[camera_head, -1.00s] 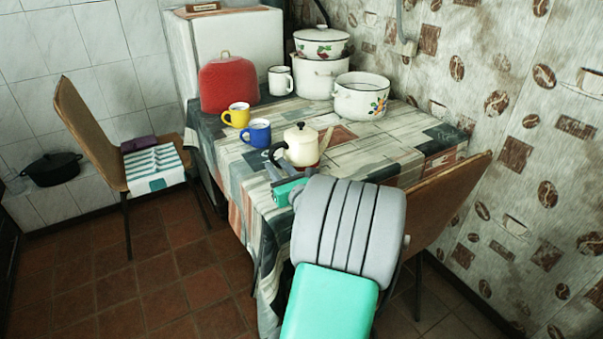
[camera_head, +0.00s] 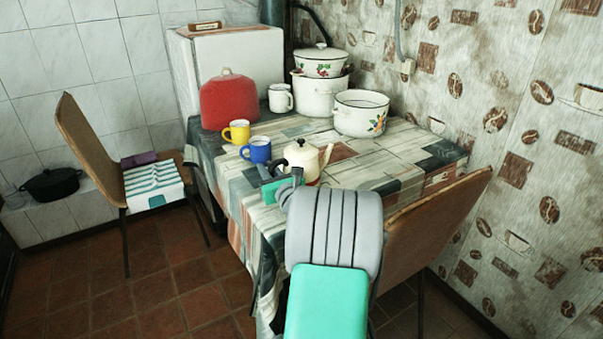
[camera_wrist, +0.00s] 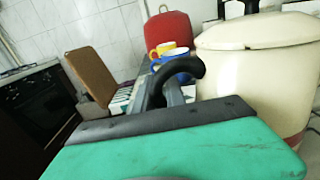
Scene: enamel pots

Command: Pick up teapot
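The cream teapot (camera_head: 303,160), with a dark knob, a dark handle and a spout to the right, stands upright at the table's near side. In the wrist view its large cream body (camera_wrist: 258,75) fills the right side, and its curved black handle (camera_wrist: 188,67) reaches left to my fingers. My gripper (camera_head: 283,171) is at the handle side, left of the teapot. In the wrist view my grey fingers (camera_wrist: 164,88) are close together with the handle between them, and look shut on it. Part of the handle is hidden by the fingers.
A blue mug (camera_head: 257,150) and a yellow mug (camera_head: 238,131) stand just behind-left of the teapot. A red cover (camera_head: 229,101), a white mug (camera_head: 280,98) and enamel pots (camera_head: 361,114) stand farther back. A chair (camera_head: 436,222) is at the right. The tabletop right of the teapot is clear.

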